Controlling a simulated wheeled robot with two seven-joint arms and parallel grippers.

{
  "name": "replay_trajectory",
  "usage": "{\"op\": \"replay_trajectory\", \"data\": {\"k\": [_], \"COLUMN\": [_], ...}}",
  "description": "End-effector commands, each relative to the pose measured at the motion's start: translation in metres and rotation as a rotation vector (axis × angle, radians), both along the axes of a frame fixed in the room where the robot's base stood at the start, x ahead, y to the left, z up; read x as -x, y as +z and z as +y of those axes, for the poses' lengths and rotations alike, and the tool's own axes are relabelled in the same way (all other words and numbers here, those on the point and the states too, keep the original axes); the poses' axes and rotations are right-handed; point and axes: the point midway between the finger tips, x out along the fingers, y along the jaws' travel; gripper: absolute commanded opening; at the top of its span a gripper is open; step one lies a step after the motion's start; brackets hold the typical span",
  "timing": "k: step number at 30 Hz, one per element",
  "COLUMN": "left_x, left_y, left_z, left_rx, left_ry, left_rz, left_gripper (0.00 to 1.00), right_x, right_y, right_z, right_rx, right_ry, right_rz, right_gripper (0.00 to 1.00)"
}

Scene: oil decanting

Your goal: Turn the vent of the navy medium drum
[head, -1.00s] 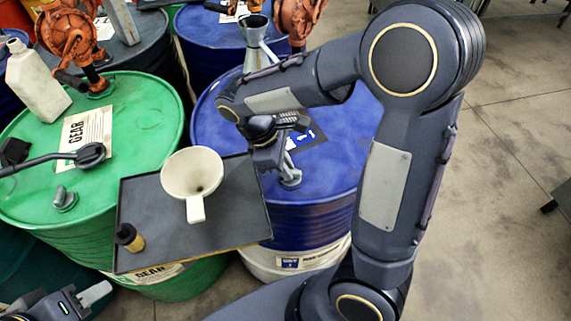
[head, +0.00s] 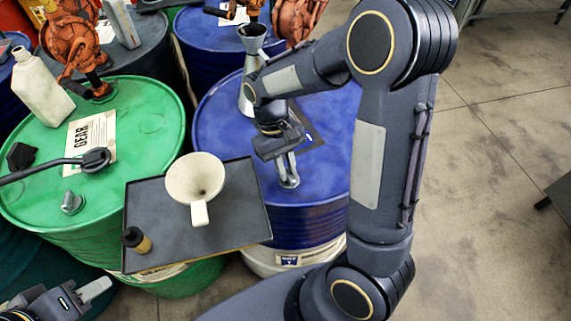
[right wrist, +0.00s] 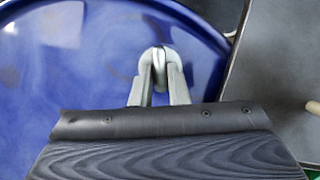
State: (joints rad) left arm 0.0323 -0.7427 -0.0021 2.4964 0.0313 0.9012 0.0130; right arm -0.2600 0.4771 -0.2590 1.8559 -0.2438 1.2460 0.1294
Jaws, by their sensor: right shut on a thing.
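The navy drum (head: 215,125) stands right of the green drum, with its blue lid partly behind my right arm. Its vent (right wrist: 159,57) is a small grey metal fitting near the lid's rim. My right gripper (head: 287,170) comes down onto the vent, and in the right wrist view its two fingers (right wrist: 159,80) are closed around it. The fingers hide part of the vent. My left gripper (head: 88,295) is at the bottom left, away from the drum; only part of it shows, so its opening is unclear.
A dark tray (head: 150,210) with a cream funnel (head: 195,180) and a small dark bottle (head: 137,240) sits left of the vent. The green drum (head: 150,120) carries a cream jug (head: 40,90) and another vent (head: 72,202).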

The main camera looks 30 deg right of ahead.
Motion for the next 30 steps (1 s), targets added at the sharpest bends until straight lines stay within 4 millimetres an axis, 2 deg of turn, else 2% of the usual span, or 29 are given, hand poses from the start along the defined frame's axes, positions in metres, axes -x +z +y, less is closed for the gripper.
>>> {"op": "replay_trajectory", "data": {"k": [15,21,30], "left_x": [0.000,0.000,0.000], "left_y": [0.013,0.016,0.017], "left_z": [0.000,0.000,0.000], "left_rx": [0.000,0.000,0.000], "left_ry": [0.000,0.000,0.000], "left_rz": [0.000,0.000,0.000], "left_gripper": [0.36,0.36,0.36], "right_x": [0.001,0.001,0.001], "right_y": [0.002,0.001,0.001], "right_z": [-0.006,-0.007,-0.007], "right_rx": [0.000,0.000,-0.001], "right_ry": [-0.451,-0.559,-0.633], "right_rz": [-0.001,-0.003,-0.004], "right_gripper": [0.00,0.00,0.00]}}
